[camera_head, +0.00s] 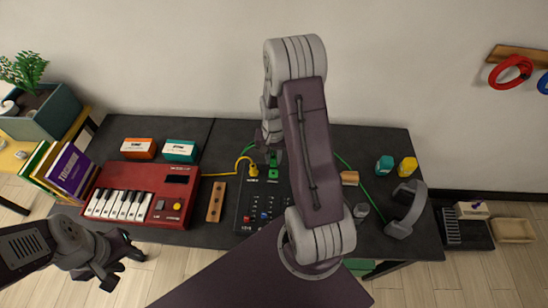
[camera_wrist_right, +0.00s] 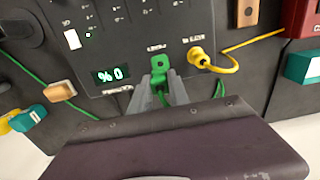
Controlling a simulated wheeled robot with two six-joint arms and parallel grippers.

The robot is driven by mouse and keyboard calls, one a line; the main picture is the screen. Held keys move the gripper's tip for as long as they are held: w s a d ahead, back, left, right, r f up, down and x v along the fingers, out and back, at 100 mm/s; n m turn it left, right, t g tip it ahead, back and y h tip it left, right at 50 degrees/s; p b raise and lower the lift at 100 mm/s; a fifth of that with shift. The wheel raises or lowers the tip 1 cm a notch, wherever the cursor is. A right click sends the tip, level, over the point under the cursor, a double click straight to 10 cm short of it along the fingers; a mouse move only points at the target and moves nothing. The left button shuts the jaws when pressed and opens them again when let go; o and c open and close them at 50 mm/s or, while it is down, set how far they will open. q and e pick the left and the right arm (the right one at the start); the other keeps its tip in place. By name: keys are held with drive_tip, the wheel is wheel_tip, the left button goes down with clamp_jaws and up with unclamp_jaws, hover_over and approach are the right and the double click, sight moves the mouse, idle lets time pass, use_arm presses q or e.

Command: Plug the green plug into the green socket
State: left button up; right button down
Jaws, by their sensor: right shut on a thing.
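The green plug (camera_wrist_right: 160,80) sits between the fingertips of my right gripper (camera_wrist_right: 164,90), which is shut on it at the edge of the black control box (camera_wrist_right: 130,20). Its green cable hangs below it. In the head view, green (camera_head: 273,173) shows on the box just in front of the right fingertips (camera_head: 272,155). My left gripper (camera_head: 112,272) is open and empty at the lower left, off the table's front edge.
A yellow plug (camera_wrist_right: 200,58) with a yellow cable sits beside the green plug. The red keyboard (camera_head: 142,194), a wooden block (camera_head: 215,202), two small boxes (camera_head: 138,148) and headphones (camera_head: 405,208) occupy the dark table. My right arm hides the box's right part.

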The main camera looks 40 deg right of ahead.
sight(274, 165)
drive_tip(key=shift+a+f+b, duration=0.1)
drive_tip(key=shift+f+b, duration=0.55)
drive_tip(key=shift+f, duration=0.25)
wheel_tip(274, 165, down, 3)
drive_tip(key=shift+r+b, duration=0.2)
drive_tip(key=shift+b, duration=0.95)
drive_tip(key=shift+f+b, duration=0.4)
drive_tip(key=shift+f, duration=0.05)
drive_tip(key=shift+p, duration=0.5)
drive_tip(key=shift+f+b, duration=0.45)
drive_tip(key=shift+f, duration=0.15)
drive_tip(key=c, duration=1.2)
unclamp_jaws()
drive_tip(key=shift+o, duration=0.2)
